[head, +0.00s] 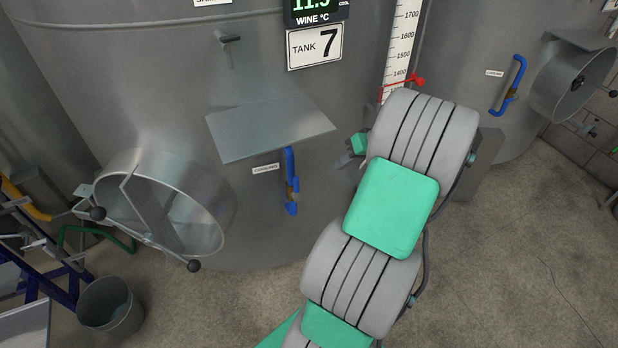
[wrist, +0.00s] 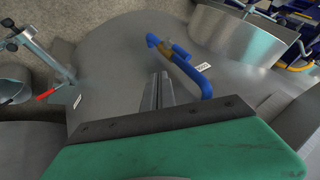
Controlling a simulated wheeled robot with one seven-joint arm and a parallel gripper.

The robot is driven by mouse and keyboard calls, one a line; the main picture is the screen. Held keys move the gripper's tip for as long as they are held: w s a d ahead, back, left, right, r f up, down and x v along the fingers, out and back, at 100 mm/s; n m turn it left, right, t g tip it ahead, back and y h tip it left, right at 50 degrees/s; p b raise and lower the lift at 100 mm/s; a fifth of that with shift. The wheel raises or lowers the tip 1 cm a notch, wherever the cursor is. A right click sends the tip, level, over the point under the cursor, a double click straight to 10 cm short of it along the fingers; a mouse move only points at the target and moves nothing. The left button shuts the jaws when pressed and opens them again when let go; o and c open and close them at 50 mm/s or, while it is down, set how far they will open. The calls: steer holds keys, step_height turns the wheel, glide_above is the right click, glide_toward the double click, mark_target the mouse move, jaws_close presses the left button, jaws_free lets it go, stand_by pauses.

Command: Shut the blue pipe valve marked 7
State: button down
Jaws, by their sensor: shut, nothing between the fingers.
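The tank sign marked 7 (head: 314,46) is on the large steel tank at the centre of the head view. Below it, under a sloping metal shelf, the blue valve handle (head: 290,165) stands nearly upright on a brass-coloured body, with a small label beside it. My gripper (head: 348,160) is just right of the handle, apart from it, and partly hidden by my arm. In the wrist view the blue handle (wrist: 190,68) lies beyond and to the right of my gripper's fingertips (wrist: 159,78). The fingers are together and empty.
The metal shelf (head: 270,129) juts out above the valve. A round open hatch (head: 160,205) protrudes at its left. Another tank with a blue handle (head: 512,84) stands at the right. A bucket (head: 110,306) is on the floor at the lower left. The floor right of my arm is clear.

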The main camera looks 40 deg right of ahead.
mark_target(295, 187)
steer(key=w+a+f+p, duration=0.3)
steer(key=w+a+f, duration=0.3)
steer(key=w+f, duration=0.1)
steer(key=shift+w+f, duration=0.2)
steer(key=shift+f, duration=0.3)
